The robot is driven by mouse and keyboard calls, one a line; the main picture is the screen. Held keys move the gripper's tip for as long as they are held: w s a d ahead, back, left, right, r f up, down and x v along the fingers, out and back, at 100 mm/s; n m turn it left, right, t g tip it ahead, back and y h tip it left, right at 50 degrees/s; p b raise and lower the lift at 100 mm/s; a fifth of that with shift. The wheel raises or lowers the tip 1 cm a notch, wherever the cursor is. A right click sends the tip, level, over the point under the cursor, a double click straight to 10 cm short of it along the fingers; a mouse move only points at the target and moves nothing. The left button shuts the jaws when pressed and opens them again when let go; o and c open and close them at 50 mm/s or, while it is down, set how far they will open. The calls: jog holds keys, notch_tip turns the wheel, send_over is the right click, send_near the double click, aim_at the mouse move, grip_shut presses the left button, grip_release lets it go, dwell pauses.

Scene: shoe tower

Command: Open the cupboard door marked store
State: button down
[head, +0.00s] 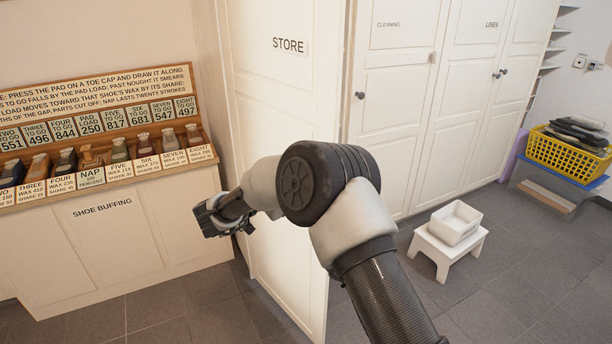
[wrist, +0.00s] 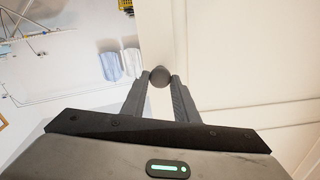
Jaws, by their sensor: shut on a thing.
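The cupboard door marked STORE (head: 284,80) is a tall white panelled door. It stands at a clear angle to the neighbouring cupboard doors, swung out into the room, with its labelled face towards the left. The inside of the cupboard is hidden. My gripper (head: 207,220) is at the left of this door in the head view, in front of the shoe buffing bench. In the wrist view my gripper (wrist: 159,84) is shut on a round dark knob (wrist: 160,75) beside an edge of the white door (wrist: 225,50). The knob is hidden in the head view.
Doors marked CLEANING (head: 385,110) and LINEN (head: 480,90) are shut. The shoe buffing bench (head: 105,245) stands at the left. A white step stool (head: 447,250) with a white box (head: 455,222) and a yellow basket (head: 566,155) are at the right. Floor between is clear.

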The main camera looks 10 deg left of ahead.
jog(key=c, duration=1.4)
grip_release()
jog(key=p+v, duration=0.1)
jog(key=v, duration=1.6)
jog(key=shift+s+a, duration=0.15)
